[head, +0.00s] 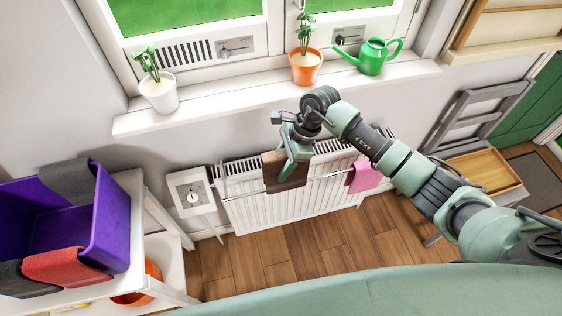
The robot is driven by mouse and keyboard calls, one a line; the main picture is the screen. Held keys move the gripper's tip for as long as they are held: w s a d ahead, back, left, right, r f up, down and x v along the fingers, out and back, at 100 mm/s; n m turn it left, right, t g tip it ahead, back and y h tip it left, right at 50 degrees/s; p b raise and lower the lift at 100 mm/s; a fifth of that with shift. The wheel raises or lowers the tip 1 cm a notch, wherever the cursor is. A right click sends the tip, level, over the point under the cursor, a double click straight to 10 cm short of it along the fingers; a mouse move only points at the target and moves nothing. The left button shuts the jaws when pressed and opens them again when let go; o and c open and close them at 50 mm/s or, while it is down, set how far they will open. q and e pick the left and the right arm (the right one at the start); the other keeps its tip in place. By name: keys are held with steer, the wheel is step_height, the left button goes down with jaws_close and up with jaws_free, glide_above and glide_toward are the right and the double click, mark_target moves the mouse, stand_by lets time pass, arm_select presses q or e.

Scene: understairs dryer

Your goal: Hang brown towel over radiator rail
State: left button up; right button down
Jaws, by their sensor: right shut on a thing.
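The brown towel (270,174) is at the radiator rail (325,176), in front of the white radiator (265,217). It hides a piece of the rail, and its lower edge hangs a little below the rail line. My right gripper (288,170) reaches down from above and is shut on the towel. The fingers cover part of the towel, so I cannot tell whether it lies across the rail or only in front of it. My left gripper is not in view.
A pink cloth (365,177) hangs on the rail's right end. Above, the windowsill (220,105) carries a white pot (159,95), an orange pot (305,70) and a green watering can (372,58). A purple bin (112,225) with cloths stands left. A wooden tray (482,171) is right.

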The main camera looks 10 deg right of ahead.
step_height(320, 180, down, 6)
steer(key=b, duration=0.3)
steer(key=shift+f, duration=0.2)
step_height(320, 180, down, 9)
steer(key=b, duration=0.9)
steer(key=c, duration=0.7)
jaws_free()
